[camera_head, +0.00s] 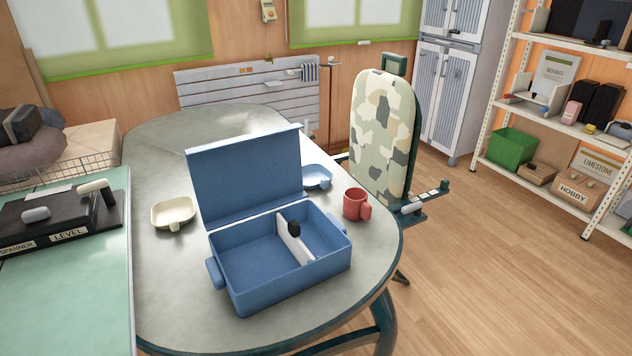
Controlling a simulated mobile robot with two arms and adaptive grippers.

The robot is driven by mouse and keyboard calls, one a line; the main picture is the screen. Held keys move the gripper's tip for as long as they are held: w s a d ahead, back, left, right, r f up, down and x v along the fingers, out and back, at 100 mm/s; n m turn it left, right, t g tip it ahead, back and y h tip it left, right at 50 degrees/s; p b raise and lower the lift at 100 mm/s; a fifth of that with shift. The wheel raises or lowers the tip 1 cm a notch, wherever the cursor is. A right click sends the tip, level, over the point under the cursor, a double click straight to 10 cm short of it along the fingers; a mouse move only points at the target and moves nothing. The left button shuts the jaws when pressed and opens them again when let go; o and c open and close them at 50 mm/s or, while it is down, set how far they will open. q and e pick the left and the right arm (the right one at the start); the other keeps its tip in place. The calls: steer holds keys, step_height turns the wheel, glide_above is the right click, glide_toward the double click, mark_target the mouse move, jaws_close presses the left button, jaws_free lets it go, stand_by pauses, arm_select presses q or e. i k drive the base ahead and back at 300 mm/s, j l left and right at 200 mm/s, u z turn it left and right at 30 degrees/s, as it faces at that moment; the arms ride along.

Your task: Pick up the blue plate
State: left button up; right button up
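The blue plate (318,178) is a small light-blue dish on the grey oval table (160,290). It lies behind the open blue box (290,290), just right of the box's raised lid (245,178). The lid seems to hide part of the plate's left side. Neither of my grippers shows in the head view.
The box is empty apart from a white divider (290,243) with a black knob. A red mug (355,204) stands to its right, near the table's edge. A cream dish (173,212) lies left of the lid.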

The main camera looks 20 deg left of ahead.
mark_target(315, 175)
steer(key=i+l+u, duration=0.15)
steer(key=u, duration=0.95)
steer(key=i+l+u, duration=0.1)
steer(key=l+u, duration=0.3)
steer(key=l, duration=0.4)
steer(key=l+u, duration=0.35)
steer(key=l, duration=0.45)
steer(key=l+u, duration=0.4)
steer(key=l, duration=0.45)
steer(key=k, duration=0.05)
